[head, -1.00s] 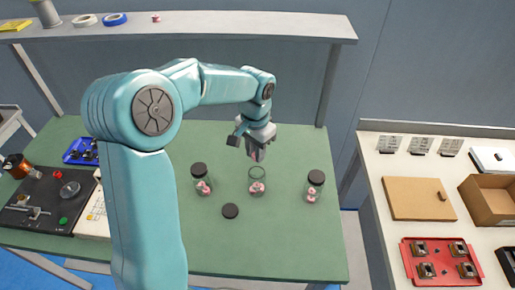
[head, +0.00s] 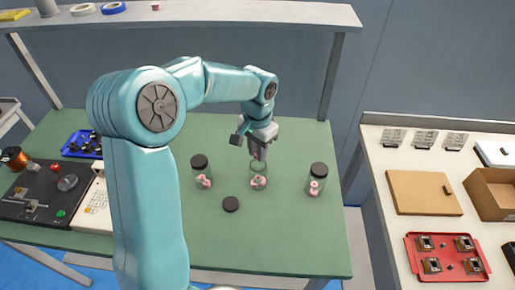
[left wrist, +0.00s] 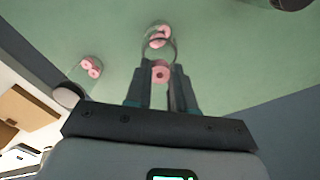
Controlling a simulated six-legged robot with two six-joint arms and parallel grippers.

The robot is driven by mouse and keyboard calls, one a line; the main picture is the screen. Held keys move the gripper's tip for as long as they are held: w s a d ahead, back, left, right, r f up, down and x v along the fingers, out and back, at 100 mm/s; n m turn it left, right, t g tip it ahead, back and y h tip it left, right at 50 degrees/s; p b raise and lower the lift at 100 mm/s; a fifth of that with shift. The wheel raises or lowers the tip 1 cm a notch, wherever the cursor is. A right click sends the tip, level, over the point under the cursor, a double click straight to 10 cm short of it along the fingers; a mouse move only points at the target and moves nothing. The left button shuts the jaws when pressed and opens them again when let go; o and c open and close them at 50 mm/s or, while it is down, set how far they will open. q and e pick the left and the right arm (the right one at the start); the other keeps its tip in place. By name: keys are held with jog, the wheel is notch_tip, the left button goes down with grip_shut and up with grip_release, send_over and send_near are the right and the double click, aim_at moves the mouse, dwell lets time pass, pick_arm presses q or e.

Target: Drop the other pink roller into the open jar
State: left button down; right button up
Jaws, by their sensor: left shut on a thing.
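The open jar (head: 258,183) is clear glass, stands upright on the green table and has pink rollers inside. It also shows in the left wrist view (left wrist: 174,48). My left gripper (head: 256,154) points down just above the jar's mouth. It is shut on a pink roller (left wrist: 161,74), which shows between the fingers in the left wrist view. In that view the roller overlaps the near side of the jar's rim; I cannot tell whether it is inside the mouth. My right gripper is out of view.
Two jars with black lids and pink rollers stand at either side, one left (head: 201,172) and one right (head: 317,180). A winder (head: 50,195) and a blue tray (head: 82,145) are at the left. A shelf (head: 200,18) runs behind. The table's front is clear.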

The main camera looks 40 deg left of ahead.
pick_arm(q)
jog(key=shift+f+b, duration=0.75)
jog(key=shift+f, duration=0.4)
jog(key=c, duration=0.9)
grip_release()
notch_tip(320, 180, up, 16)
jog(key=shift+r+p, duration=0.2)
jog(key=shift+p, duration=0.45)
